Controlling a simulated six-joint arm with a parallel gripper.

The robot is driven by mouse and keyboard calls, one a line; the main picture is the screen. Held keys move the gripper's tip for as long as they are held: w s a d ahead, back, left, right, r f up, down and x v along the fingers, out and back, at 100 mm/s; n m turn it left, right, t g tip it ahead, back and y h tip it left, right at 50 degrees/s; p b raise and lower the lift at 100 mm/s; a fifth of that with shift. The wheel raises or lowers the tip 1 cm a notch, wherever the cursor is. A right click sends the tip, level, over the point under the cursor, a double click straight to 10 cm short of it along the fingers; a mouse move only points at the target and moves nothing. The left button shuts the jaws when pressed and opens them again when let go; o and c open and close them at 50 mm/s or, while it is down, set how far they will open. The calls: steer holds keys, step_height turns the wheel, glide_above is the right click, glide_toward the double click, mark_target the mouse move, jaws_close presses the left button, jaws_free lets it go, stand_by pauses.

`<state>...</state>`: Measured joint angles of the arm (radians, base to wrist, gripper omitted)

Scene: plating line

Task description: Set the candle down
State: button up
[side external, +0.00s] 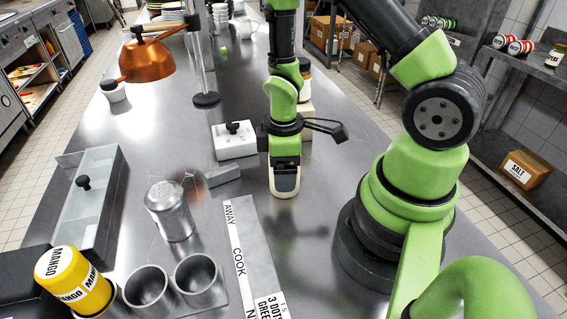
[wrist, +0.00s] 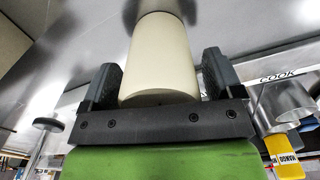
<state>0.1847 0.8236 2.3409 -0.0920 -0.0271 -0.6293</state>
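The candle is a plain cream cylinder (wrist: 160,60) between the two dark fingers of my gripper (wrist: 160,85) in the wrist view. The fingers lie along its sides and appear shut on it. In the side view my gripper (side external: 285,178) points down over the steel counter (side external: 330,195), and a pale part of the candle (side external: 285,184) shows at its tip. A soft shadow lies on the counter just in front. I cannot tell whether the candle's lower end touches the counter.
A white lidded box (side external: 234,144) stands left of my gripper. A steel shaker (side external: 168,211), steel cups (side external: 199,281), a yellow mango jar (side external: 72,278) and a labelled strip (side external: 238,250) are at the front left. A copper lamp (side external: 146,61) hangs at the back left. Counter space right of the strip is clear.

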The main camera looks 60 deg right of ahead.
steer(key=shift+r, duration=0.1)
step_height(320, 180, up, 12)
steer(key=shift+r, duration=0.2)
steer(key=s+a+r+m+t+y, duration=0.1)
steer(key=s+a+r+m+t, duration=0.2)
steer(key=r, duration=0.4)
steer(key=s+a+r+m+t+y, duration=0.1)
steer(key=s+a+r+m+t, duration=0.3)
steer(key=r+m, duration=0.3)
steer(key=shift+s+r, duration=0.35)
steer(key=shift+s, duration=0.1)
